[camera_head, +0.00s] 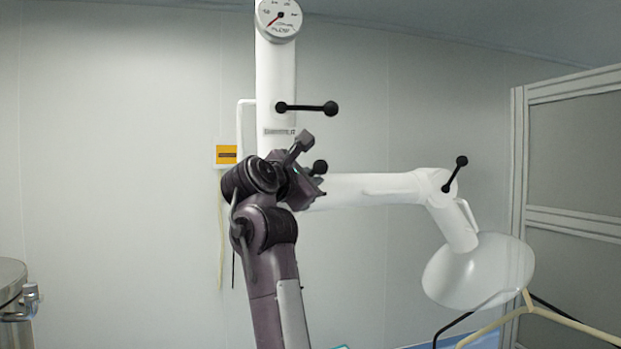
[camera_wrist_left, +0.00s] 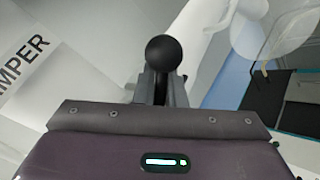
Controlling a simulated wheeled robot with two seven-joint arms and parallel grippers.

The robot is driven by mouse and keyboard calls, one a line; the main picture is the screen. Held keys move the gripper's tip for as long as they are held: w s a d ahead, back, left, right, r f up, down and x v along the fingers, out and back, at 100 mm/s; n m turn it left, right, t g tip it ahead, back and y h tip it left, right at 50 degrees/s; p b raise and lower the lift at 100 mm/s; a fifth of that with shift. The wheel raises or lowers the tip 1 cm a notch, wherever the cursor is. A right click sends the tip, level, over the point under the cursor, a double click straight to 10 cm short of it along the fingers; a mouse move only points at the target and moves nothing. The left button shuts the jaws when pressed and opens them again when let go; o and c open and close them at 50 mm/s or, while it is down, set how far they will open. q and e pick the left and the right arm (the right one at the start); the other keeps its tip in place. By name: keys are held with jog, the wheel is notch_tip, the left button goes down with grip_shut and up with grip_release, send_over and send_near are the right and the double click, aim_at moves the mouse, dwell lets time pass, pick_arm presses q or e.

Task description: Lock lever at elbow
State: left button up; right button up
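The white jointed arm carries several black ball-ended levers. One black lever (camera_head: 319,167) is at the elbow, where the horizontal tube (camera_head: 365,189) meets the upright tube; only its ball end shows there. My left gripper (camera_head: 312,179) is right at this lever, its fingers largely hidden in the head view. In the left wrist view, my left gripper's fingers (camera_wrist_left: 162,88) stand close on both sides of the lever's stem and look shut on it, with the black ball (camera_wrist_left: 168,53) beyond their tips. My right gripper is not in view.
A second black lever (camera_head: 306,107) is on the upright tube below a round gauge (camera_head: 279,18). A third lever (camera_head: 455,174) is at the right joint, above a translucent white hood (camera_head: 480,272). A framed panel (camera_head: 570,170) stands at the right. A yellow-labelled box (camera_head: 226,154) is on the wall.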

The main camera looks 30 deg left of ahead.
pick_arm(q)
grip_shut()
jog(key=m+g+p, duration=0.1)
jog(key=g+p, duration=0.1)
jog(key=p, duration=0.1)
jog(key=shift+w+d+f+m, duration=0.15)
jog(key=shift+w+f+m, duration=0.1)
jog(key=shift+f+m, duration=0.15)
jog(key=shift+f, duration=0.25)
jog(key=shift+d+f+m+g, duration=0.1)
jog(key=shift+f+m+g, duration=0.15)
jog(key=shift+m+g, duration=0.05)
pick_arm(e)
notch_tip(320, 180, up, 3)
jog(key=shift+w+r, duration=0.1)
pick_arm(q)
jog(key=o, duration=0.6)
grip_release()
jog(key=shift+w, duration=0.1)
jog(key=shift+o, duration=0.2)
